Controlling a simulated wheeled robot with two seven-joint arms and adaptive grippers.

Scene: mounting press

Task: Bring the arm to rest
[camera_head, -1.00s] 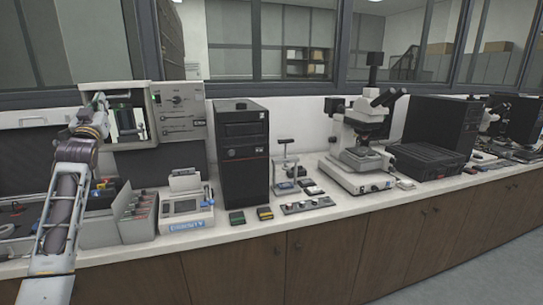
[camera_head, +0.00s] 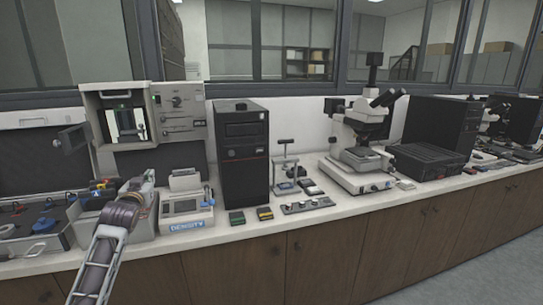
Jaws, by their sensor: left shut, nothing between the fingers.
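My left arm rises from the bottom left edge. Its left gripper (camera_head: 148,178) is small and mostly seen from behind, low in front of the bench equipment, left of the density meter. It is shut and holds nothing. The mounting press (camera_head: 179,122) stands above and behind it at the left, with knobs on its grey panel. The gripper is apart from the press. My right gripper is not in view.
A density meter (camera_head: 186,207) stands just right of my gripper. An open case (camera_head: 30,243) with tools lies to the left. A black tower (camera_head: 245,152), a small stand (camera_head: 286,165) and a microscope (camera_head: 362,150) follow rightward. The floor at lower right is clear.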

